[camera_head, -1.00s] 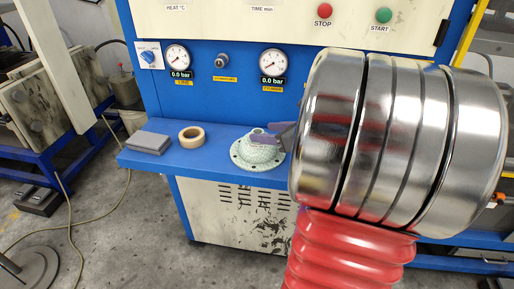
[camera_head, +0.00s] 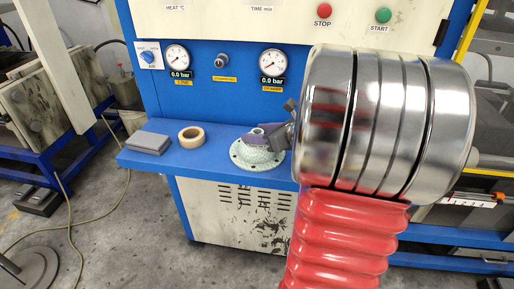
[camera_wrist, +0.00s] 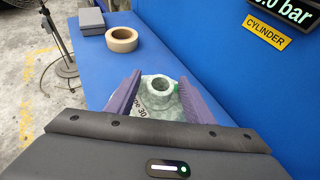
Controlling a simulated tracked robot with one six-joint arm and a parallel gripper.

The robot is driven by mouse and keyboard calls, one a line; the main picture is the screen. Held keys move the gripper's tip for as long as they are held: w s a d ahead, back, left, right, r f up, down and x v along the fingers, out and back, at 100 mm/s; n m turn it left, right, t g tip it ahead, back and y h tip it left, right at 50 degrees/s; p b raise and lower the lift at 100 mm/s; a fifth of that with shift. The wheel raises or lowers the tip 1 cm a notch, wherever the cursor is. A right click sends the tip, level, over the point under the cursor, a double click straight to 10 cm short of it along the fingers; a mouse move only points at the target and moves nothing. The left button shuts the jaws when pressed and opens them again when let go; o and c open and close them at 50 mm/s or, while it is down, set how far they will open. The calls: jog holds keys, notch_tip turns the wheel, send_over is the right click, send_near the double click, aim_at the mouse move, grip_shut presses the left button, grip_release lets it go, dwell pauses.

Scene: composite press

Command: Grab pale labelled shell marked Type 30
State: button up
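The pale green shell (camera_head: 250,157) is a round flange with holes and a raised neck. It sits upright on the blue ledge of the press. In the wrist view the shell (camera_wrist: 162,88) shows part of a printed label ending in "30"; the rest is hidden by my gripper. My gripper (camera_wrist: 159,77) has purple fingers, one on each side of the neck, with a visible gap to it on both sides. It is open and holds nothing. In the head view my gripper (camera_head: 258,136) is at the neck, reaching in from the right, and my arm covers the area beside it.
A tape roll (camera_head: 191,137) and a grey block (camera_head: 148,143) lie on the blue ledge (camera_head: 200,163), left of the shell. The blue press panel (camera_head: 225,95) with gauges rises just behind. The ledge's front edge is close to the shell.

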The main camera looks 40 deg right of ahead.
grip_shut()
dwell(0.3)
jog(key=shift+r, duration=0.1)
dwell(0.4)
notch_tip(320, 180, up, 10)
jog(key=shift+f, duration=0.1)
dwell(0.3)
dwell(0.5)
